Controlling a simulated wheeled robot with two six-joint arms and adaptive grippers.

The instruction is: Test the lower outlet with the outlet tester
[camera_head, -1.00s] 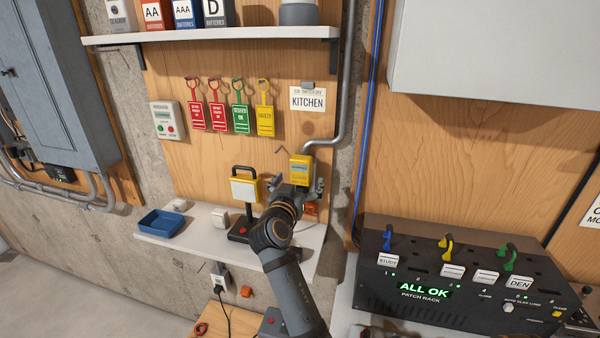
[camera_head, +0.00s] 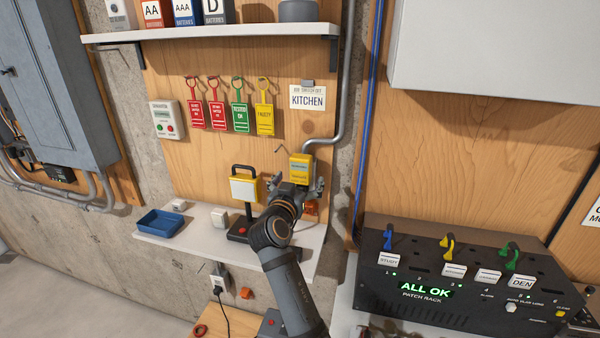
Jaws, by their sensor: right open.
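A yellow box-shaped device with a pale label, which looks like the outlet tester (camera_head: 300,166), is upright against the wooden panel below the bent conduit. Its lower part is hidden by my right gripper (camera_head: 297,184). That gripper is open, its fingers spread to either side just below and in front of the device; I cannot tell whether they touch it. A low outlet (camera_head: 219,281) on the wall under the small shelf has a black plug and cord in it. My left gripper is not in view.
The small white shelf (camera_head: 190,238) holds a blue tray (camera_head: 160,222), a white block (camera_head: 219,217) and a yellow work lamp (camera_head: 243,188). Tags hang above. A black patch rack (camera_head: 470,275) stands at right. An orange item (camera_head: 246,293) is beside the low outlet.

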